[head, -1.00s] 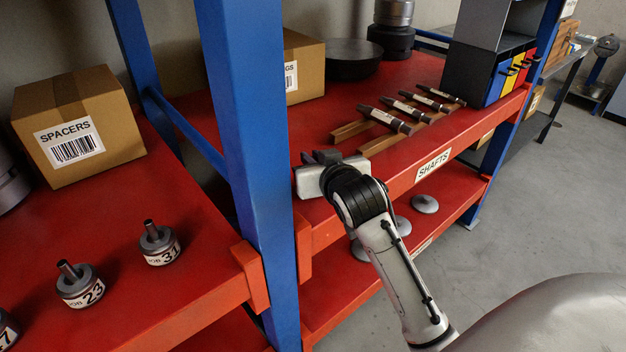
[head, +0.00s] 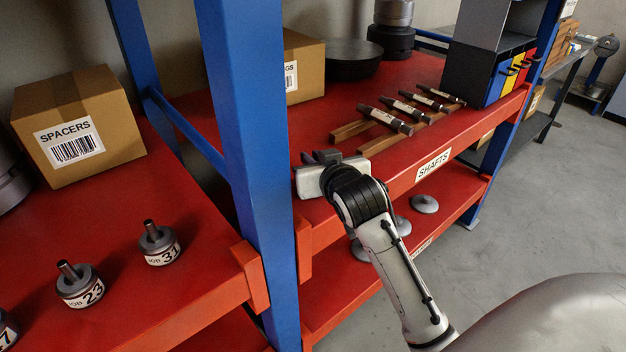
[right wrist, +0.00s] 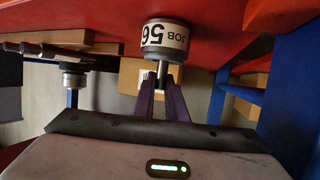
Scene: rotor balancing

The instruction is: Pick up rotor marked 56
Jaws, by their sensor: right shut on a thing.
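The rotor marked 56 (right wrist: 165,40) is a grey disc with a white "JOB 56" label, upside down in the right wrist view. Its thin shaft sits between the fingers of my right gripper (right wrist: 161,88), which is shut on it. The rotor's base is at the red shelf surface; I cannot tell whether it touches. In the head view my right gripper (head: 318,158) is over the red shelf just right of the blue post, and its body hides the rotor. My left gripper is not in view.
Rotors marked 31 (head: 160,246) and 23 (head: 79,288) stand on the left shelf (head: 190,290) near a spacers box (head: 110,95). The blue post (head: 245,150) is close left of my right gripper. Several shafts (head: 385,118) lie on wooden racks to the right.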

